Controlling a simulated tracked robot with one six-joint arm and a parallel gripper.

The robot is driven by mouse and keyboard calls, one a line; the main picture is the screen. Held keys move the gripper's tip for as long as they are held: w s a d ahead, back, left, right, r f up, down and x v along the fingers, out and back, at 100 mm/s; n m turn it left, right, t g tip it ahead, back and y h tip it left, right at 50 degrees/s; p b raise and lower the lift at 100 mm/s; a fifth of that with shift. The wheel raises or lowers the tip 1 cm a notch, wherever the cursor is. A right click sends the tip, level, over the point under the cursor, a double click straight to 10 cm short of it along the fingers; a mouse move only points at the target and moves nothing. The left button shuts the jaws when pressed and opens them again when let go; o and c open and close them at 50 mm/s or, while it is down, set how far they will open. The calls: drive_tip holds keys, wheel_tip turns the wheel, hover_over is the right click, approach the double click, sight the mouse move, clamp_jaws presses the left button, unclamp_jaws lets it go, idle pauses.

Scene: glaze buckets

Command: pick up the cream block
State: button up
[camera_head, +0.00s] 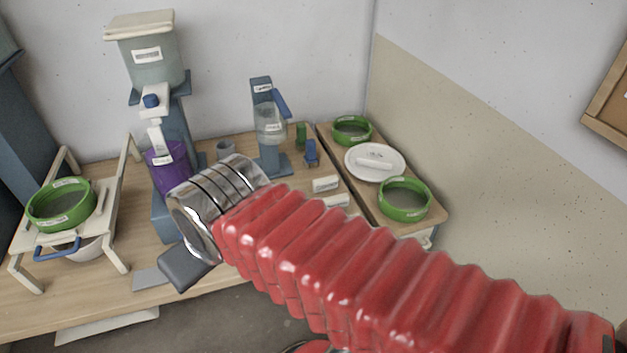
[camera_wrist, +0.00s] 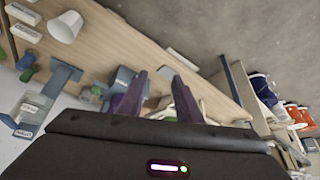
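Two cream blocks with pale labels lie on the wooden bench right of the middle in the head view: a farther cream block (camera_head: 326,184) and a nearer one (camera_head: 336,201), partly behind my red arm. Two pale labelled blocks also show at the upper left of the wrist view, one (camera_wrist: 22,12) above another (camera_wrist: 25,33). I cannot tell which one the task means. My gripper (camera_wrist: 160,76) shows two dark fingers spread apart with nothing held between them. In the head view its dark end (camera_head: 188,268) hangs near the bench's front edge, left of the blocks and well apart from them.
A purple bucket (camera_head: 167,170) stands under a tall dispenser (camera_head: 146,65). A blue stand (camera_head: 268,125) is behind the blocks. A white plate (camera_head: 358,154) and green rings (camera_head: 404,205) are on the right. A white cup (camera_wrist: 66,27) stands near the blocks.

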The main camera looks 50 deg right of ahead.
drive_tip(key=shift+w, duration=0.2)
drive_tip(key=shift+o, duration=0.4)
